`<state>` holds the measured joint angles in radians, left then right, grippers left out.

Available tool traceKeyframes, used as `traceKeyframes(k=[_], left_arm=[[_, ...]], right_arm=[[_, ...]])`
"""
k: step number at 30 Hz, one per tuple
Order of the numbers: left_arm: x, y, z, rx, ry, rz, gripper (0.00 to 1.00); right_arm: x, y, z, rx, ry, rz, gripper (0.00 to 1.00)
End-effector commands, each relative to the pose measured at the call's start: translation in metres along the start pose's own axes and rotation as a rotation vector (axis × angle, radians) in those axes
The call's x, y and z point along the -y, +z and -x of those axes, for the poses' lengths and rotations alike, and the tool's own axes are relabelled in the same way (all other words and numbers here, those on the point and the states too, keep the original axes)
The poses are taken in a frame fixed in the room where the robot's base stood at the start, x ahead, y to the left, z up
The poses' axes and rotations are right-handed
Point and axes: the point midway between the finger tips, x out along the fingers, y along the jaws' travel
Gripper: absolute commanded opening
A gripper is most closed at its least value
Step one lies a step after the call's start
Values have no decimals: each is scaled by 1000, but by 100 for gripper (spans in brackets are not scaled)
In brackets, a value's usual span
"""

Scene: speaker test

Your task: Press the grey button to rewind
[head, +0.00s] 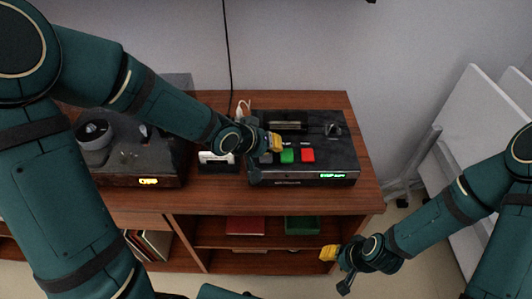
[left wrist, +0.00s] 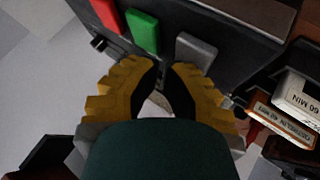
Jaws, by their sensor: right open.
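The black player (head: 345,160) with a green display stands on the wooden cabinet. In the left wrist view its grey button (left wrist: 196,50) is right of the green button (left wrist: 143,31) and the red button (left wrist: 106,14). My left gripper (left wrist: 164,68) has yellow fingers with a narrow gap between them; its tips are close to the grey button, and contact cannot be told. In the head view the left gripper (head: 264,160) hides the grey button beside the green button (head: 287,156) and red button (head: 307,155). My right gripper (head: 335,268) is open and empty, in front of the cabinet.
A dark device (head: 115,172) with an orange display stands at the left on the cabinet top (head: 350,110). Labelled cassettes (left wrist: 298,97) lie beside the player. Below are open shelves with a red item (head: 245,225) and a green box (head: 302,225). White panels (head: 470,150) lean at right.

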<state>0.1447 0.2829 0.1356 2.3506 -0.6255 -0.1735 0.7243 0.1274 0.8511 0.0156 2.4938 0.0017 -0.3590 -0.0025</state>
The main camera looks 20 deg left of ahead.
Motion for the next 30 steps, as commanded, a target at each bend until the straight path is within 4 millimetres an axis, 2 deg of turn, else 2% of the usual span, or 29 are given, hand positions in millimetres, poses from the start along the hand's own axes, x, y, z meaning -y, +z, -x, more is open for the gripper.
traceKeyframes(k=[24, 30], left_arm=[[3, 3, -4, 0, 0, 1, 0], [0, 0, 0, 1, 0, 1, 0]], right_arm=[[0, 0, 0, 0, 0, 0, 47], [2, -1, 6, 0, 0, 0, 47]])
